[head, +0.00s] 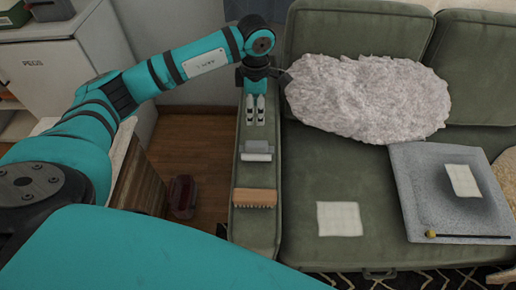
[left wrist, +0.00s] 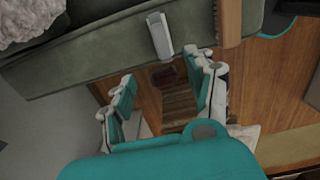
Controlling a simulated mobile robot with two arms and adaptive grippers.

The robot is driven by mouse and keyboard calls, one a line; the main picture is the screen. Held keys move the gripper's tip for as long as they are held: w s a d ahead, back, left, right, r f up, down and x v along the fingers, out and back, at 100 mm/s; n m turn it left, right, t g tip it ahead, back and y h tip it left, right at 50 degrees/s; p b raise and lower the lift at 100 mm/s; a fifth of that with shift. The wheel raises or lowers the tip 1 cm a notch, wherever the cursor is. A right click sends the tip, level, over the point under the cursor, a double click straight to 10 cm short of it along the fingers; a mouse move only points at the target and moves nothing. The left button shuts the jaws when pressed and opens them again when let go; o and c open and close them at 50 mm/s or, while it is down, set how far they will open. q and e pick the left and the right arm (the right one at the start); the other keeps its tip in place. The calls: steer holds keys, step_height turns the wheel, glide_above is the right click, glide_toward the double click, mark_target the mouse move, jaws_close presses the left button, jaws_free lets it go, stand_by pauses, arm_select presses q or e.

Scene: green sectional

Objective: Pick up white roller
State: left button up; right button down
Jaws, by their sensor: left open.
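The white roller (head: 256,150) lies on the green sofa armrest (head: 252,228). It also shows in the left wrist view (left wrist: 160,36), at the upper middle on the armrest. My left gripper (head: 256,117) points down over the armrest, just behind the roller in the head view, and does not touch it. In the left wrist view my left gripper's fingers (left wrist: 160,80) are spread apart with nothing between them; the roller lies beyond their tips. My right gripper is in neither view.
A wooden brush (head: 255,197) lies on the armrest in front of the roller. A fluffy pale cushion (head: 370,97), a grey board (head: 420,195) and a white cloth (head: 340,219) are on the seat. A dark red object (head: 182,195) stands on the wooden floor.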

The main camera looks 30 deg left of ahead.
arm_select(q)
steer(key=p, duration=0.1)
glide_toward(256, 143)
step_height(256, 143, down, 5)
steer(key=shift+w+f, duration=0.1)
step_height(256, 143, down, 5)
steer(key=shift+r+p, duration=0.1)
steer(key=shift+p, duration=0.65)
steer(key=shift+f, duration=0.3)
steer(key=shift+c, duration=0.3)
jaws_close()
